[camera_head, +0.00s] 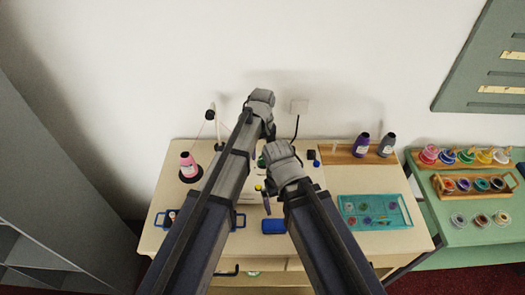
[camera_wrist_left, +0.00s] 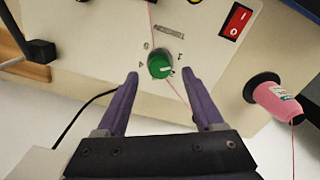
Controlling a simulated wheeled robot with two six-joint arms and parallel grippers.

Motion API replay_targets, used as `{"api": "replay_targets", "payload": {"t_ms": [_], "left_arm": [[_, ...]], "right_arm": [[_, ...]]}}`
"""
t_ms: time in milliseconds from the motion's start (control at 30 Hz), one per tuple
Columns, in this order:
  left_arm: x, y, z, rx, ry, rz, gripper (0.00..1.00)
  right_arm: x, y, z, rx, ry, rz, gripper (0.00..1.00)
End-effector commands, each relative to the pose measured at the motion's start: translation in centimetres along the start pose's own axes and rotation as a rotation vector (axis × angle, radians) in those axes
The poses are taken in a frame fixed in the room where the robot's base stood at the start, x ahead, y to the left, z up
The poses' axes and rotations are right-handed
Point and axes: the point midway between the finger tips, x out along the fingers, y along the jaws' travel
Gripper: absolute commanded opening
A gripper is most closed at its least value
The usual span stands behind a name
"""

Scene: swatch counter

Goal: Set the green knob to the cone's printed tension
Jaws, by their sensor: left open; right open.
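The green knob (camera_wrist_left: 159,65) is on a pale machine panel in the left wrist view, with small printed marks around it. Its white pointer mark faces right and slightly down. In the head view only a bit of the green knob (camera_head: 261,161) shows between my arms. My left gripper (camera_wrist_left: 161,75) is open, its purple fingers on either side of the knob, apparently not touching it. My right gripper (camera_head: 267,198) is open above the table. The pink cone (camera_head: 188,166) stands at the left; it also shows in the left wrist view (camera_wrist_left: 278,101), its label too small to read.
A red switch (camera_wrist_left: 236,20) sits near the knob. A blue box (camera_head: 273,227) and a teal tray (camera_head: 346,211) are on the table. Dark cones (camera_head: 361,146) stand on a wooden board at the back right. A green counter with spools (camera_head: 463,183) is at the right.

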Motion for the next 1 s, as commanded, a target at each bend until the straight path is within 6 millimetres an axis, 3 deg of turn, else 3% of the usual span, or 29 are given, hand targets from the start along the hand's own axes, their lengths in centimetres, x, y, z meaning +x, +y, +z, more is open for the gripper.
{"api": "replay_targets", "payload": {"t_ms": [33, 100, 333, 767, 1000], "left_arm": [[-1.4, 0.0, 0.0, 0.0, 0.0, 0.0, 0.69], [-2.4, 0.0, 0.0, 0.0, 0.0, 0.0, 0.69], [-4.8, 0.0, 0.1, 0.0, -0.001, 0.0, 0.69], [-4.8, 0.0, 0.1, 0.0, -0.001, 0.0, 0.69], [-3.9, 0.0, 0.0, 0.0, -0.001, 0.0, 0.69]], "right_arm": [[-1.4, 0.1, 0.1, 0.0, 0.0, 0.0, 1.0], [-2.4, 0.2, 0.1, -0.001, 0.0, 0.0, 1.0], [-4.8, 0.5, 0.3, 0.002, 0.0, -0.001, 1.0], [-4.8, 0.5, 0.3, 0.003, 0.0, -0.001, 1.0], [-3.9, 0.4, 0.2, 0.002, 0.0, -0.001, 1.0]]}}
